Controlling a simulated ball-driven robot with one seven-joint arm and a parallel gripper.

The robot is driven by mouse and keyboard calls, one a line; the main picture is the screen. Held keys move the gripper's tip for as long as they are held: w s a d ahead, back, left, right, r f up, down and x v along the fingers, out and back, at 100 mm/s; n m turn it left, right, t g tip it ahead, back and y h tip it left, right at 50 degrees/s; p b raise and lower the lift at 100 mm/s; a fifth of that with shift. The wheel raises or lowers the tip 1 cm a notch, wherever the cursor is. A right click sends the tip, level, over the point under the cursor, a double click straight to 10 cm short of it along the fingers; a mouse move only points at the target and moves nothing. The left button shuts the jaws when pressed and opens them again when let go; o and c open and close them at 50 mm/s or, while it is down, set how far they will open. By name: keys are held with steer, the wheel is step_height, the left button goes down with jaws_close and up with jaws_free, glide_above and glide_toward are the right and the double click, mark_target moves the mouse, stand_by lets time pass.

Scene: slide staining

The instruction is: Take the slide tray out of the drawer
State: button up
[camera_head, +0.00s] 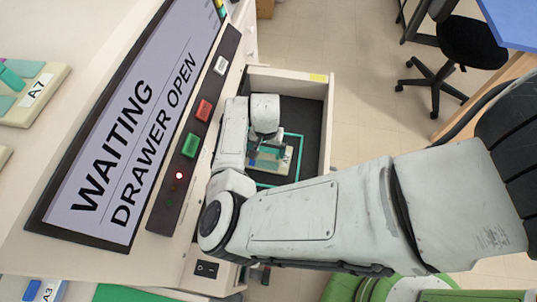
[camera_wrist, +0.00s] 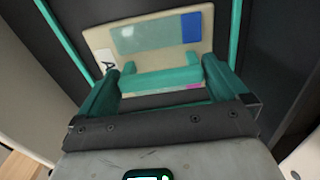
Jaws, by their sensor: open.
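The slide tray (camera_head: 286,166) lies in the open drawer (camera_head: 327,118), inside a teal outline on its dark floor. In the wrist view the cream tray (camera_wrist: 100,38) carries a slide with a blue end, a partly hidden label starting with "A", and a teal handle bar (camera_wrist: 160,80). My gripper (camera_wrist: 163,70) is open, with one teal finger near each end of the handle. Whether the fingers touch the handle I cannot tell. In the head view my wrist hides part of the tray.
The machine's screen (camera_head: 120,120) reads "WAITING DRAWER OPEN". Beside it are white, red and green buttons (camera_head: 191,145) and a lit red lamp. Tray A7 (camera_head: 35,95) is on the machine at the left. The drawer's walls stand close around my gripper. A black chair (camera_head: 470,45) is on the floor beyond.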

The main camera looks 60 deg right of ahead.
steer(key=shift+f, duration=0.4)
steer(key=c, duration=0.8)
steer(key=shift+r, duration=0.1)
